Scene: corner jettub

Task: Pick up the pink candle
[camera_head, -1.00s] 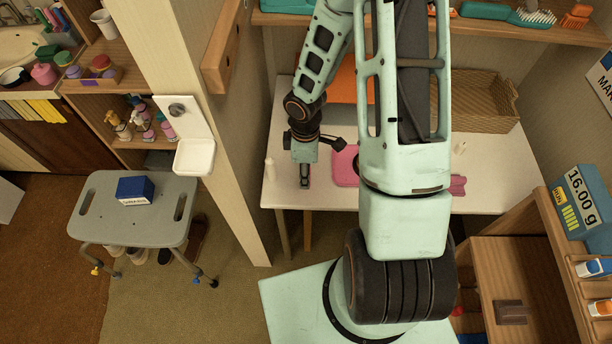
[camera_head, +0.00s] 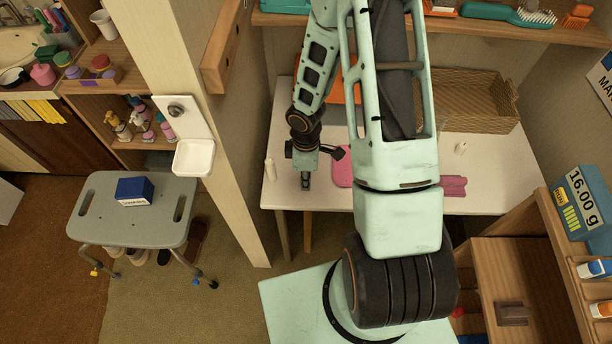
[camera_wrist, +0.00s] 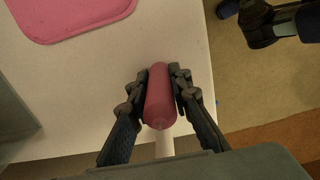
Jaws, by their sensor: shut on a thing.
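The pink candle (camera_wrist: 160,98) shows in the wrist view between the two fingers of my gripper (camera_wrist: 160,92). The fingers press on both of its long sides, so the gripper is shut on it. In the head view my gripper (camera_head: 306,182) is over the front left part of the white table (camera_head: 330,196). The candle cannot be made out there. I cannot tell from these views whether it touches the table.
A wooden post (camera_head: 215,140) rises left of the table. The table's front edge is close.

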